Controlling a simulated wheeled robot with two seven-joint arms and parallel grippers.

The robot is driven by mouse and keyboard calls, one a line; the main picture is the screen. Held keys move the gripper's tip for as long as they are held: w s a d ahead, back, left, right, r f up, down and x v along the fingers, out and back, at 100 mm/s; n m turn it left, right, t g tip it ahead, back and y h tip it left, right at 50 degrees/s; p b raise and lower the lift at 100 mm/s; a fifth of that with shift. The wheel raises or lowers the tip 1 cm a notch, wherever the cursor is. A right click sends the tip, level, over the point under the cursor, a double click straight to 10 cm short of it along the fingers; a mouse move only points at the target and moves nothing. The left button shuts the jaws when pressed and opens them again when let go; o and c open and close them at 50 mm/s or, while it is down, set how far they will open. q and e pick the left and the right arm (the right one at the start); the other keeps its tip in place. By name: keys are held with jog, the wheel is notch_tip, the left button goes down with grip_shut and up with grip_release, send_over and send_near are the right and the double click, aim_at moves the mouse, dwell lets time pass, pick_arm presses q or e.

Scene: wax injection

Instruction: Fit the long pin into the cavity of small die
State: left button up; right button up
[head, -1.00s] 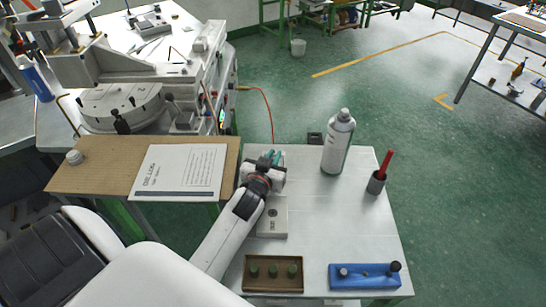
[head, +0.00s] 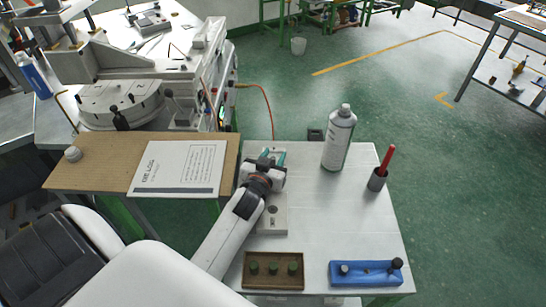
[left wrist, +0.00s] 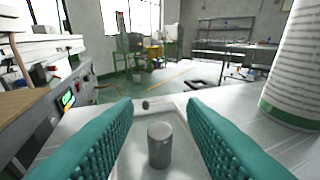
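My left gripper (head: 273,156) is open at the far left part of the white table. In the left wrist view, its teal fingers (left wrist: 160,112) stand on either side of an upright grey cylindrical pin (left wrist: 160,145), with a gap on both sides. The pin stands on a pale block or plate (left wrist: 185,160) with a dark hole or spot behind it. In the head view the gripper hides the pin. A light grey die block (head: 273,222) with a round dark hole lies just in front of the gripper, partly behind my arm. I cannot tell which die is the small one. My right gripper is not in view.
A spray can (head: 338,138) stands right of the gripper; it also shows in the left wrist view (left wrist: 298,70). A grey cup (head: 377,180) holds a red-handled tool. A blue holder (head: 365,281) and a brown tray (head: 273,283) with green pieces lie at the front. The table's middle is clear.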

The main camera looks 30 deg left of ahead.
pick_arm(q)
jog(key=shift+s+f, duration=0.1)
jog(key=shift+f, duration=0.1)
jog(key=shift+s+d, duration=0.15)
jog(key=shift+s, duration=0.15)
jog(key=b+v, duration=0.2)
jog(key=v, duration=0.8)
jog(key=shift+s+d+r, duration=0.1)
jog(key=shift+s+r, duration=0.05)
jog(key=shift+r, duration=0.05)
jog(key=shift+s+d+r, duration=0.1)
jog(key=shift+s+r, duration=0.1)
jog(key=shift+s, duration=0.2)
jog(key=shift+r, duration=0.1)
